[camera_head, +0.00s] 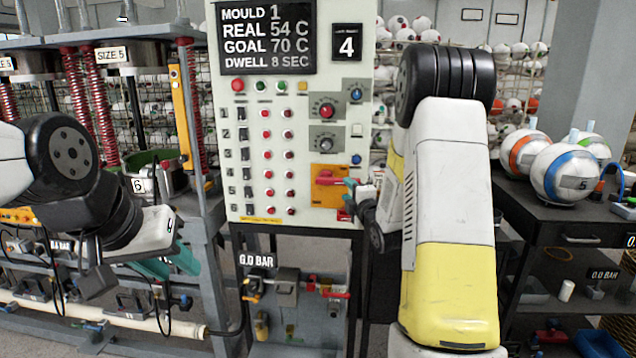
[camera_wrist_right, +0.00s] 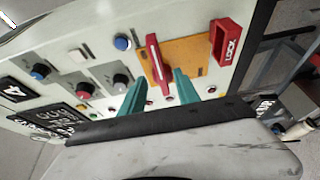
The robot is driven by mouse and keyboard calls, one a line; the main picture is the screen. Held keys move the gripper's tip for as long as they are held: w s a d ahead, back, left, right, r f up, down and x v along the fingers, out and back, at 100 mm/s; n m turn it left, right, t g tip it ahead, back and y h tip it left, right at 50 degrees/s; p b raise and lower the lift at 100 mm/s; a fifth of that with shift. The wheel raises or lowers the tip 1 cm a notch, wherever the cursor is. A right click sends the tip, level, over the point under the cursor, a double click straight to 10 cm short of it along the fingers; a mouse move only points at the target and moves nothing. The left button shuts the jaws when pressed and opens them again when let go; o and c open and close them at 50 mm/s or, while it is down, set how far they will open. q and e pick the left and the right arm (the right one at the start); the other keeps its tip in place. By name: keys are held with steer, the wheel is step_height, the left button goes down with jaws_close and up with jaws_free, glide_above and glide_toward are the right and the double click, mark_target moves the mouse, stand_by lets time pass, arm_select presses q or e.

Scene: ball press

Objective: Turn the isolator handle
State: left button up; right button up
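The isolator handle is a red bar (camera_head: 328,181) on an orange plate (camera_head: 325,197) at the lower right of the control panel. In the right wrist view the handle (camera_wrist_right: 157,58) runs up the orange plate (camera_wrist_right: 188,52). My right gripper (camera_head: 353,188) is at the panel beside the handle, partly hidden by my arm. In the right wrist view its teal fingers (camera_wrist_right: 160,92) are spread, one on each side of the handle's lower end; I cannot tell whether they touch it. My left gripper (camera_head: 168,265) is away at the left, its teal fingers apart and empty.
A red LOCK bracket (camera_wrist_right: 227,42) sits beside the orange plate. Knobs and buttons cover the panel (camera_head: 240,210). A press frame (camera_head: 200,150) stands left. A dark cart (camera_head: 560,222) with balls stands right. Valves (camera_head: 285,290) hang below the panel.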

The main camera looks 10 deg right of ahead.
mark_target(341, 183)
steer(key=w, duration=0.5)
steer(key=w+a, duration=0.1)
steer(key=w, duration=0.1)
steer(key=shift+w, duration=0.3)
steer(key=shift+c, duration=0.5)
jaws_close()
stand_by(0.6)
